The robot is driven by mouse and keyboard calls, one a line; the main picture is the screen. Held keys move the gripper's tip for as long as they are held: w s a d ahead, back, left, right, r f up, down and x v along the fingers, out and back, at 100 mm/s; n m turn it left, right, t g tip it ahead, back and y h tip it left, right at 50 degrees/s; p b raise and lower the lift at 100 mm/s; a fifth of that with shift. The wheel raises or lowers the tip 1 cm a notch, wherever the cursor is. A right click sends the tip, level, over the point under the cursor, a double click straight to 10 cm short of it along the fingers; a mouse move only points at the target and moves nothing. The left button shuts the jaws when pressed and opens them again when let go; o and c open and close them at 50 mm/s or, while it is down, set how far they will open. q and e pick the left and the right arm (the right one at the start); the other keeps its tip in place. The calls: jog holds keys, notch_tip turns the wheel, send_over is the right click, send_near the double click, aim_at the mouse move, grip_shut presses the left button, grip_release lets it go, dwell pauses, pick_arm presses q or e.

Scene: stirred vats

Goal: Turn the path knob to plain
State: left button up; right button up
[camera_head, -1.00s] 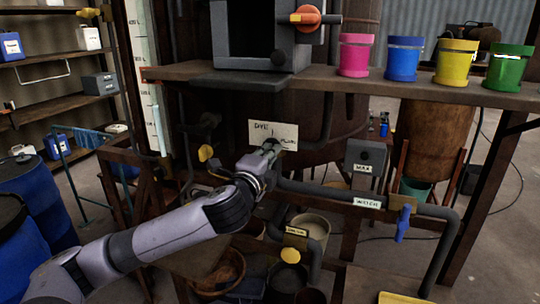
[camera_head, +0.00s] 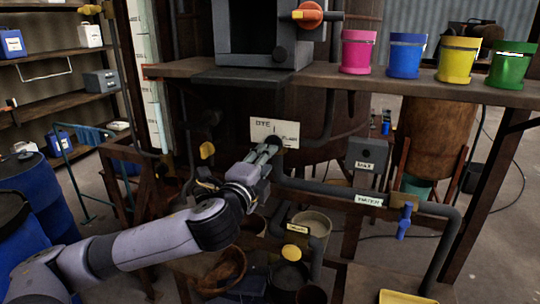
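A white sign (camera_head: 264,131) reading DYE on its left and, on its right, a word that looks like PLAIN is on the dark vat front, below the shelf. A small dark knob (camera_head: 275,142) shows at the sign's lower edge, partly hidden by my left gripper. I cannot read which way it points. My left gripper (camera_head: 266,152) has its fingertips at or just in front of the knob. Whether the fingers touch it, and how far apart they are, is not clear. My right gripper is not in view.
Pink (camera_head: 357,54), blue (camera_head: 406,57), yellow (camera_head: 457,63) and green (camera_head: 510,66) cups stand on the shelf. A grey box (camera_head: 367,154) and a pipe with a blue valve handle (camera_head: 404,222) are to the right. Blue drums (camera_head: 40,195) stand at the left.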

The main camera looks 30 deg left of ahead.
pick_arm(q)
jog(key=v, duration=0.2)
jog(key=shift+s+d, duration=0.1)
jog(key=shift+s, duration=0.15)
